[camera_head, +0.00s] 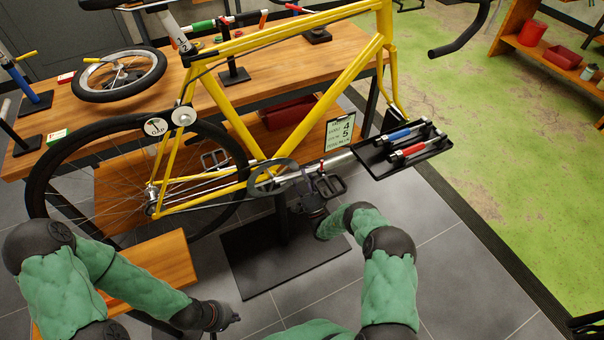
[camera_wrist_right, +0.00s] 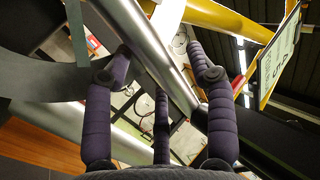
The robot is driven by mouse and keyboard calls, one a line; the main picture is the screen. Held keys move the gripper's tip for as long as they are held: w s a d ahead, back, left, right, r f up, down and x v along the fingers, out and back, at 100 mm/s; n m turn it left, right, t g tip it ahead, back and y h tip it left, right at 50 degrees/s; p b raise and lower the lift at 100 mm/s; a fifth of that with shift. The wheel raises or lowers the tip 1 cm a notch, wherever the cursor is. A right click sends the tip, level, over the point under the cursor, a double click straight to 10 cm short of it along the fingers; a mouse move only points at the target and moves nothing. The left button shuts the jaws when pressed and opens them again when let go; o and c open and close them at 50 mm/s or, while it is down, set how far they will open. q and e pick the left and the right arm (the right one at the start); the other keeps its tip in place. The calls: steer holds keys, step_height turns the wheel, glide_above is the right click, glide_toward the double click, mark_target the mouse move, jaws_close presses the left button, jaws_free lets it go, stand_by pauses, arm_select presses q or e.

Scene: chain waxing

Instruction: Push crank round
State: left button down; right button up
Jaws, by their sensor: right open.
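The crank (camera_head: 283,180) sits at the chainring (camera_head: 264,182) low on the yellow bike frame (camera_head: 232,117). One black pedal (camera_head: 331,187) is on the right, and another (camera_head: 214,160) is up and left behind the frame. My right gripper (camera_head: 312,200) is just below the crank, near the right pedal; its fingertips are hard to make out there. In the right wrist view my right gripper (camera_wrist_right: 160,50) is open, with a silver bar (camera_wrist_right: 150,45) crossing between its spread fingers. I cannot tell whether they touch it. My left gripper (camera_head: 232,319) is low and away from the bike.
A black tray (camera_head: 376,166) with red and blue tools is right of the crank. A card with numbers (camera_head: 339,131) stands beside it. The rear wheel (camera_head: 62,183) is at left. A wooden bench (camera_head: 160,267) is at lower left. The black base plate (camera_head: 284,259) lies below.

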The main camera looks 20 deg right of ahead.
steer(key=v, duration=1.1)
